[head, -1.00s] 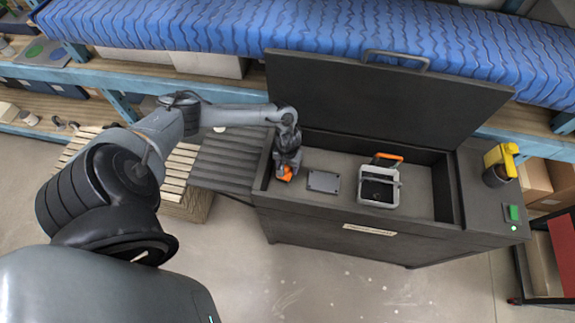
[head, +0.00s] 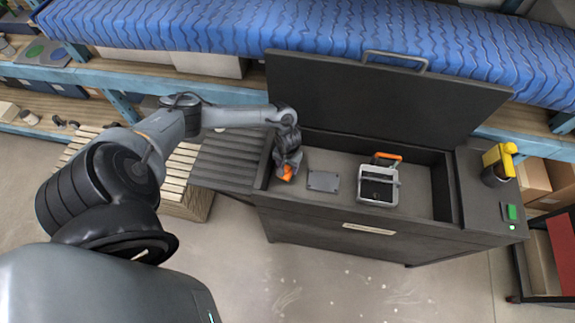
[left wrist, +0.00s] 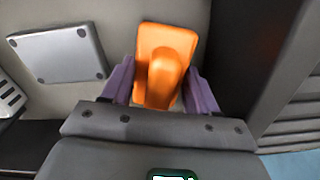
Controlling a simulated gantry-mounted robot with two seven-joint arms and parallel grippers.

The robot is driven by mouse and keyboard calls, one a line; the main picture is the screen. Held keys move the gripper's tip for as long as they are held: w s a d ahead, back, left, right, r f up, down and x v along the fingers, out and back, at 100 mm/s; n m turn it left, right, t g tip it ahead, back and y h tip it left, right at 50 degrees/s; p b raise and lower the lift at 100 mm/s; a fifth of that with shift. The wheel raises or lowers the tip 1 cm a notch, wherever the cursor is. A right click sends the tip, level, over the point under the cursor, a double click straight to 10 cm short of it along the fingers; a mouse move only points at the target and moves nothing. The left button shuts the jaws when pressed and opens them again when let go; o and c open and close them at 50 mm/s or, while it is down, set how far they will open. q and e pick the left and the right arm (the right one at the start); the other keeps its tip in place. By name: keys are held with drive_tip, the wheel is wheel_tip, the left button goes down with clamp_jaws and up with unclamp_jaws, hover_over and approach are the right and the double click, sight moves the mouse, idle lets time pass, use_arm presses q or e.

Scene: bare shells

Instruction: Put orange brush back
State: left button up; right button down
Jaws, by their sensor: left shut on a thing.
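The orange brush (head: 288,172) is at the left end of the open dark bin (head: 345,216). It shows larger in the left wrist view (left wrist: 165,60), with its block-like body and raised handle. My left gripper (head: 287,165) is over the bin's left end, its purple fingers (left wrist: 160,88) on both sides of the brush handle and shut on it. I cannot tell whether the brush touches the bin floor. My right gripper is in neither view.
A grey flat plate (head: 323,181) lies just right of the brush. A grey frame with an orange handle (head: 379,181) stands further right. The bin's raised lid (head: 390,100) is behind. A yellow tool (head: 498,160) sits on the right-hand top.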

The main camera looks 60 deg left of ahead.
use_arm(q)
drive_tip(key=shift+f, duration=1.2)
idle(0.8)
drive_tip(key=shift+f, duration=0.3)
idle(0.5)
drive_tip(key=o, duration=1.3)
drive_tip(key=shift+r+p, duration=0.2)
drive_tip(key=shift+p, duration=0.1)
drive_tip(key=shift+r+p, duration=1.2)
drive_tip(key=shift+p, duration=0.55)
drive_tip(key=shift+r, duration=0.1)
drive_tip(key=shift+r, duration=0.1)
